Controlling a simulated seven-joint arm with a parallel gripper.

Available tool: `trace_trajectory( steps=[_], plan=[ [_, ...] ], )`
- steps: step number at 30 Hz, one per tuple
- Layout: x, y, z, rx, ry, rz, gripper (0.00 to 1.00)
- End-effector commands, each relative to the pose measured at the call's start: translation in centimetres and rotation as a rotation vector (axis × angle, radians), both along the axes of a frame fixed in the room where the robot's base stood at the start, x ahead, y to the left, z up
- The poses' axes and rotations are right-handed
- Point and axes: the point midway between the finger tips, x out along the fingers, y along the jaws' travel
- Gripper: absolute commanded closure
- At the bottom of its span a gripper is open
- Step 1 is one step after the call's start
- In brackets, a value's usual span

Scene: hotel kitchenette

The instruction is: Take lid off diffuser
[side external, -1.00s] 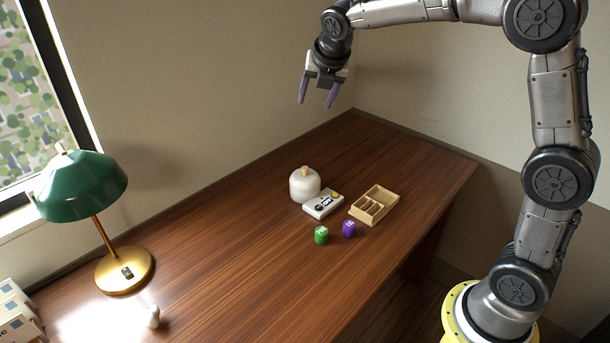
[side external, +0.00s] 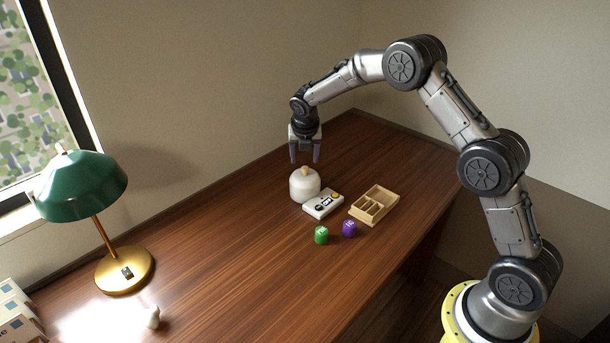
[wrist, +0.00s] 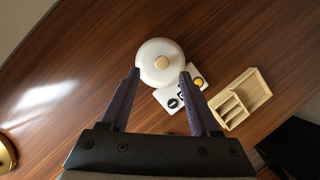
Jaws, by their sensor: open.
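The diffuser (side external: 304,190) is a rounded white pot on the desk. Its white domed lid (side external: 303,177) is on it, with a small wooden knob (side external: 304,171) on top. In the wrist view the lid (wrist: 149,55) and its tan knob (wrist: 161,62) show from above, just beyond the fingertips. My gripper (side external: 305,161) is open and empty, pointing down just above the lid. In the wrist view its two purple fingers (wrist: 160,74) are spread at the near edge of the lid. Any seam between lid and pot is hard to make out.
A white device (side external: 323,204) with buttons is close beside the diffuser. A green lamp (side external: 82,186) is far left. The desk's middle is clear.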

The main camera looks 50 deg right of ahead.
Motion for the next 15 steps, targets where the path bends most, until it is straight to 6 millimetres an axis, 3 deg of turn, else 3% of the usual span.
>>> trace_trajectory(
  steps=[5,15],
  plan=[
    [0.2,-0.3,-1.0,0.000,0.000,0.000,0.37],
    [1.2,-1.6,-5.0,0.000,-0.001,-0.001,0.37]
  ],
)
